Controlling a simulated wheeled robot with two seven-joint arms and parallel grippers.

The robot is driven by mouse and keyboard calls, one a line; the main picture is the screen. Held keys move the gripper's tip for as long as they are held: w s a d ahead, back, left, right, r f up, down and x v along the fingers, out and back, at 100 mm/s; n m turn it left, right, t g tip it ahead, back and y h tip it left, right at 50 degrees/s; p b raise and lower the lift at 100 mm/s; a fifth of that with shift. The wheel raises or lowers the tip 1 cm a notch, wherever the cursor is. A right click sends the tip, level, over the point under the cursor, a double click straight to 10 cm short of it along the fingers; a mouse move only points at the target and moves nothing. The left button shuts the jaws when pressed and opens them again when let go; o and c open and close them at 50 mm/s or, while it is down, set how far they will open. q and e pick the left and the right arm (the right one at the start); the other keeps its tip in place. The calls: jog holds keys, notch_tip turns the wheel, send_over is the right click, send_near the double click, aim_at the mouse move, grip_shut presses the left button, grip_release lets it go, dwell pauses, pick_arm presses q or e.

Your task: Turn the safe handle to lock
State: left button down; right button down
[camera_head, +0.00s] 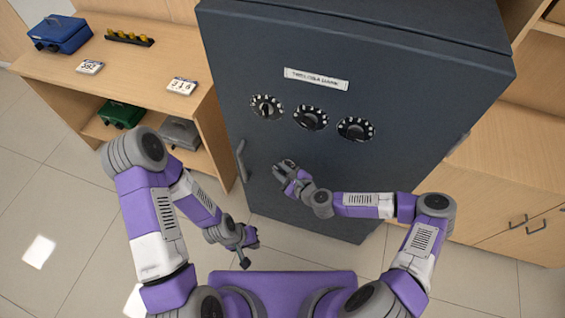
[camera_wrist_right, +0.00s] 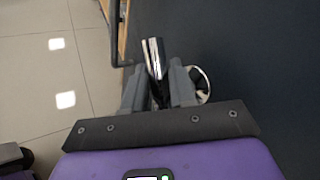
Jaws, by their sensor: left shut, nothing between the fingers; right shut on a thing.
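The dark blue-grey safe (camera_head: 380,90) stands upright with its door facing me. My right gripper (camera_head: 283,169) is at the door front, below the dials. In the right wrist view its fingers (camera_wrist_right: 160,90) are shut on the chrome safe handle (camera_wrist_right: 153,55), a bar whose end sticks out past the fingertips. A round metal hub (camera_wrist_right: 203,84) shows just right of the fingers. In the head view the gripper mostly hides the handle. My left gripper (camera_head: 245,262) is shut and empty, low in front of the safe and apart from it.
Three dials (camera_head: 310,118) and a label plate (camera_head: 316,78) are on the door above my right gripper. A vertical pull bar (camera_head: 241,160) is near the door's left edge. A wooden counter (camera_head: 160,65) stands left, wooden drawers (camera_head: 530,215) right. The tiled floor at left is clear.

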aim_at(283, 173)
jog(key=n+g+h+p, duration=0.1)
jog(key=h+p, duration=0.1)
jog(key=p, duration=0.2)
jog(key=g+h+p, duration=0.1)
jog(key=p, duration=0.3)
jog(key=shift+w+a+r+n+h, duration=0.1)
jog(key=shift+a+n+h, duration=0.05)
jog(key=shift+n+h, duration=0.25)
jog(key=shift+f+n+g+h+p, duration=0.15)
jog(key=shift+f+g+h+p, duration=0.15)
jog(key=shift+h+p, duration=0.4)
jog(key=shift+f+n+g+h+p, duration=0.15)
jog(key=shift+g+h+p, duration=0.2)
jog(key=shift+p, duration=0.5)
jog(key=c, duration=1)
grip_release()
jog(key=p+v, duration=0.1)
jog(key=v, duration=0.6)
jog(key=shift+s+r, duration=0.15)
jog(key=shift+s, duration=0.1)
